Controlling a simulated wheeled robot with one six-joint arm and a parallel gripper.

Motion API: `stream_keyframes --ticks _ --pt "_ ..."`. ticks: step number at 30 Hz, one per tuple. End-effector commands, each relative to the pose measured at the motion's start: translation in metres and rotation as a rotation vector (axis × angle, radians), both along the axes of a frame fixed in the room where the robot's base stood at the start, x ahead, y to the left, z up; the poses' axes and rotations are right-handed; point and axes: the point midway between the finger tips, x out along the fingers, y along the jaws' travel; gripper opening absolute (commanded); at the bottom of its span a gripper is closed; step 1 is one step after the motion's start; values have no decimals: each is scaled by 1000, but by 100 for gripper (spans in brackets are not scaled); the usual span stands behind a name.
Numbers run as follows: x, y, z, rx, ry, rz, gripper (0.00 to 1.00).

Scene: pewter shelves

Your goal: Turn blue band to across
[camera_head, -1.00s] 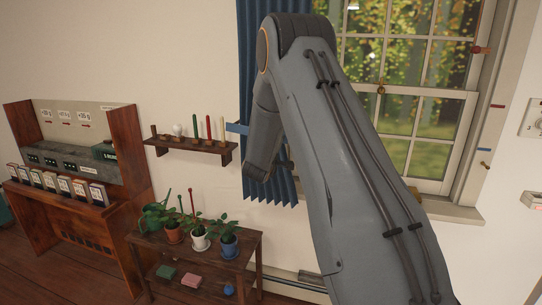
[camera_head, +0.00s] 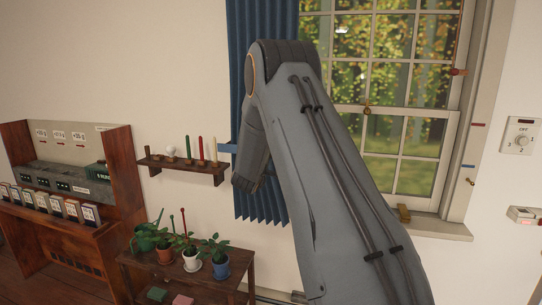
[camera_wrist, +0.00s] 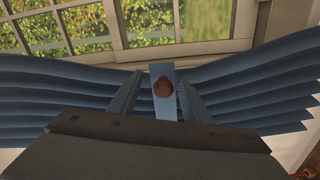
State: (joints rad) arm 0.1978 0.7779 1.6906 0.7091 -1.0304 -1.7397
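The blue band (camera_wrist: 169,110) is a light blue strip with a round brown knob (camera_wrist: 162,87) on it. In the wrist view it runs up and down the picture in front of the gathered blue curtain. In the head view a light blue strip (camera_head: 228,147) sticks out level from the curtain's left edge, apparently the same band. My gripper (camera_wrist: 158,85) is open, with one ribbed finger on each side of the band and knob. Small gaps show beside the band, so I see no firm grip. In the head view the fingertips are not clear.
The blue curtain (camera_head: 262,205) hangs left of the window (camera_head: 400,120). A small wall shelf (camera_head: 185,167) with candles is close left of it. A plant table (camera_head: 190,265) stands below, and a wooden desk (camera_head: 85,235) further left. A switch plate (camera_head: 520,136) is on the right wall.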

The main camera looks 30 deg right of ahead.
Motion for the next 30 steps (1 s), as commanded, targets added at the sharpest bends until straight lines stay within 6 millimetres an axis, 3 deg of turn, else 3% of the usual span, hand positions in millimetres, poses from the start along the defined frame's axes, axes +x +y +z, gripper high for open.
stream_keyframes --ticks 10,21,30 --pt "-3 7 1 -1 -1 4 41" --pt "-43 46 -2 0 0 3 41" --pt "-55 56 -1 1 1 1 41"
